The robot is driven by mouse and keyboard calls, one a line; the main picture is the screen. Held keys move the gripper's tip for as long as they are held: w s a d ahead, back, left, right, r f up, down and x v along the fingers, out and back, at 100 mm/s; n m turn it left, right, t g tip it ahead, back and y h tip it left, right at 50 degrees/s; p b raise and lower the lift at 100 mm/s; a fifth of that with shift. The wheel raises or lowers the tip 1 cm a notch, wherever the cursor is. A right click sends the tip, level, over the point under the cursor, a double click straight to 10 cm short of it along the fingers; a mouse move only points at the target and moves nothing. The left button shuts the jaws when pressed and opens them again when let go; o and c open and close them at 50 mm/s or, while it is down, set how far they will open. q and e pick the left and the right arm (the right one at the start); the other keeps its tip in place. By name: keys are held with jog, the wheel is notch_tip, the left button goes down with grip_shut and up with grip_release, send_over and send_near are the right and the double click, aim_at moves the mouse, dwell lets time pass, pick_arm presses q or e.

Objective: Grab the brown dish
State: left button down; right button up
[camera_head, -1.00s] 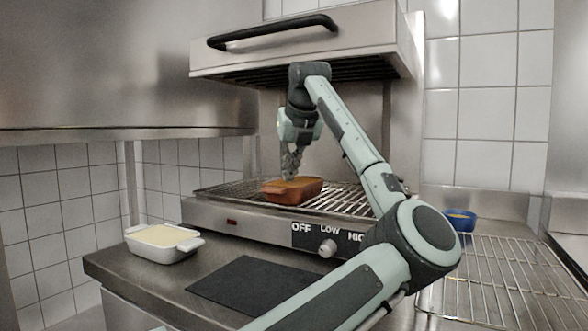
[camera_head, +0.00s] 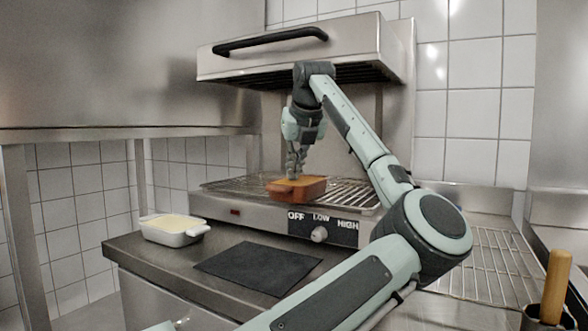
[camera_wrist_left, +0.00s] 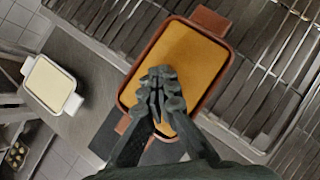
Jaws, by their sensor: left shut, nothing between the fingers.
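The brown dish (camera_head: 302,191) is rectangular with small end handles and an orange-yellow filling. It sits on the wire rack of the grill, under the raised hood. My left gripper (camera_head: 296,174) points down right at the dish, its tips over the filling. In the left wrist view the closed fingers (camera_wrist_left: 160,88) show in front of the dish (camera_wrist_left: 212,20), covering part of its near end. They are together and hold nothing. Whether the tips touch the filling I cannot tell. My right gripper is not in view.
A white dish (camera_head: 167,237) with pale filling stands on the counter at the left. A black mat (camera_head: 257,268) lies in front of the grill. The steel hood (camera_head: 270,55) is above my wrist. A wooden handle (camera_head: 556,287) stands at the lower right.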

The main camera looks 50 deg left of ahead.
pick_arm(q)
jog(key=shift+f, duration=0.35)
